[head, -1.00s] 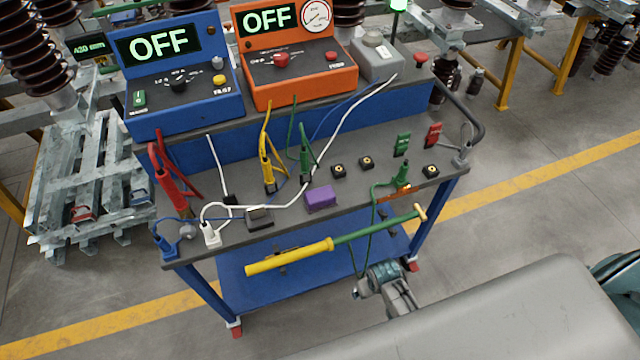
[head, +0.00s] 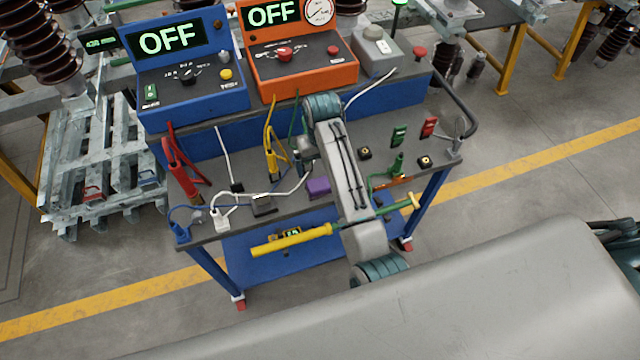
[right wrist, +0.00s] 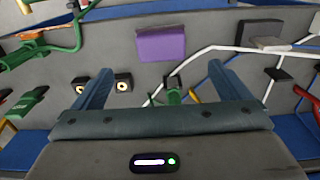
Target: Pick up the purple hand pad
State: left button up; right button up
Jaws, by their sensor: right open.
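The purple hand pad (head: 318,187) lies on the dark grey top of the cart (head: 285,222), partly hidden by my right arm in the head view. It shows whole in the right wrist view (right wrist: 161,43), beyond the fingertips and between their lines. My right gripper (right wrist: 160,72) is open and empty, with its two fingers spread apart. In the head view my right gripper (head: 302,160) is over the cart just behind the pad, partly hidden by the arm. It does not touch the pad. My left gripper is not in view.
A green plug (right wrist: 173,95) stands between the fingers in the right wrist view, with white cables nearby. A grey block (head: 262,204) lies left of the pad. Blue (head: 190,100) and orange (head: 300,82) instrument boxes stand behind. A yellow rod (head: 290,241) runs along the cart's front.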

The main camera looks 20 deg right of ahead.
jog(key=p, duration=0.2)
send_over(320, 182)
jog(key=f, duration=0.5)
jog(key=shift+s+f, duration=0.1)
jog(key=shift+s, duration=0.1)
notch_tip(320, 182, down, 4)
jog(key=shift+r+p, duration=0.1)
jog(key=shift+p, duration=0.8)
jog(key=shift+f, duration=0.75)
jog(key=shift+c, duration=0.5)
jog(key=c, duration=0.8)
jog(key=shift+c, duration=0.2)
jog(key=shift+w+r, duration=0.15)
